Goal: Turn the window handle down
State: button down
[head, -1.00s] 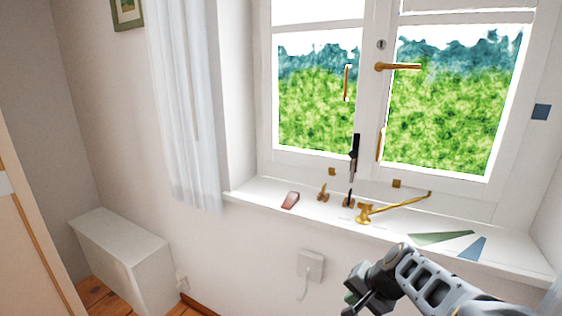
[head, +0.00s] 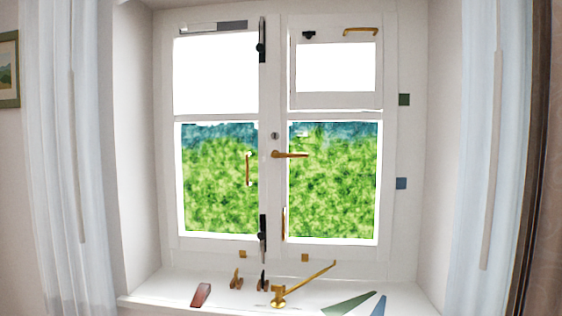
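The window handle (head: 291,154) is a brass lever on the middle stile of the white window (head: 270,200). It points level to the right from its pivot, just below a small round keyhole plate (head: 274,135). A vertical brass pull (head: 248,169) is on the left sash, and another brass pull (head: 284,224) is low on the right sash. Both window sashes look closed. My gripper is not in view now.
The sill (head: 160,297) bears a reddish wedge (head: 201,295), small brass and black fittings, a brass stay (head: 305,283) slanting up right, and green and blue wedges (head: 349,304). White curtains (head: 62,160) hang either side. Black bolts (head: 262,240) sit on the middle stile.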

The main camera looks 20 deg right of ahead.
aim_at(275, 153)
jog(key=z, duration=0.95)
jog(key=i, duration=0.5)
